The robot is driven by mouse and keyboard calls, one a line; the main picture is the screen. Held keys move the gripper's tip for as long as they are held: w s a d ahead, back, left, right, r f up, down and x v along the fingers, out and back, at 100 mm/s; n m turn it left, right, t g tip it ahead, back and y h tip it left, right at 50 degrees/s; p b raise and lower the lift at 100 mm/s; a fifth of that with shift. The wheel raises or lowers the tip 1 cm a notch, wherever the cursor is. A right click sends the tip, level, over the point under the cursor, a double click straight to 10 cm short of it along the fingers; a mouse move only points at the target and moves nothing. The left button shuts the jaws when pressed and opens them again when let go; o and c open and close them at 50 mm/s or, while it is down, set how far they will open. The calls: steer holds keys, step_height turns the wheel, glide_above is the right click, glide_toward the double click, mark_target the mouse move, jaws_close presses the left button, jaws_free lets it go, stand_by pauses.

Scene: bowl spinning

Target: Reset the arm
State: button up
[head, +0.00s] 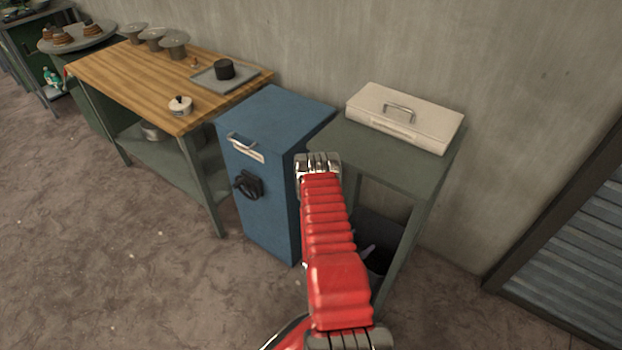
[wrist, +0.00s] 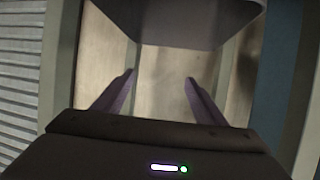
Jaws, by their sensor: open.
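My gripper (wrist: 160,80) shows in the wrist view with its two dark fingers apart and nothing between them. A pale surface shows behind the fingers. In the head view my red arm (head: 327,235) reaches up the middle of the picture. Its grey metal end (head: 318,163) overlaps the right edge of the blue cabinet and the left edge of the grey-green table. My fingers cannot be made out in the head view.
The blue cabinet (head: 277,113) stands left of the grey-green table (head: 350,142), which bears a cream metal box (head: 375,100). A dark bin (head: 380,235) is beneath. A wooden-topped workbench (head: 135,75) stands farther left. A slatted shutter (head: 570,260) is at right. The left foreground floor is clear.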

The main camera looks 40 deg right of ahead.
steer(key=a+f+n+y, duration=0.2)
steer(key=a+f+y, duration=0.55)
steer(key=a, duration=0.35)
steer(key=w+a+r+n+y, duration=0.2)
steer(key=w+a+r, duration=0.2)
steer(key=a+r, duration=0.3)
steer(key=w+a+r+n+t+y, duration=0.15)
steer(key=w+a+r, duration=0.25)
steer(key=r, duration=0.5)
steer(key=w+a+r+n+g+y, duration=0.1)
steer(key=w+a+r+n+y, duration=0.25)
steer(key=a+r, duration=0.4)
steer(key=s+a+r+n+t, duration=0.1)
steer(key=s+a+r+n, duration=0.2)
steer(key=r, duration=1.1)
steer(key=s+a+r+n+t, duration=0.2)
steer(key=s+a+r, duration=0.3)
steer(key=r, duration=0.9)
steer(key=s+a+r+n+t+h, duration=0.1)
steer(key=s+a+r+n+t, duration=0.1)
steer(key=a+r, duration=0.7)
step_height(320, 180, up, 5)
steer(key=shift+s+a+n, duration=0.25)
steer(key=shift+s+n, duration=0.65)
steer(key=shift+n, duration=0.2)
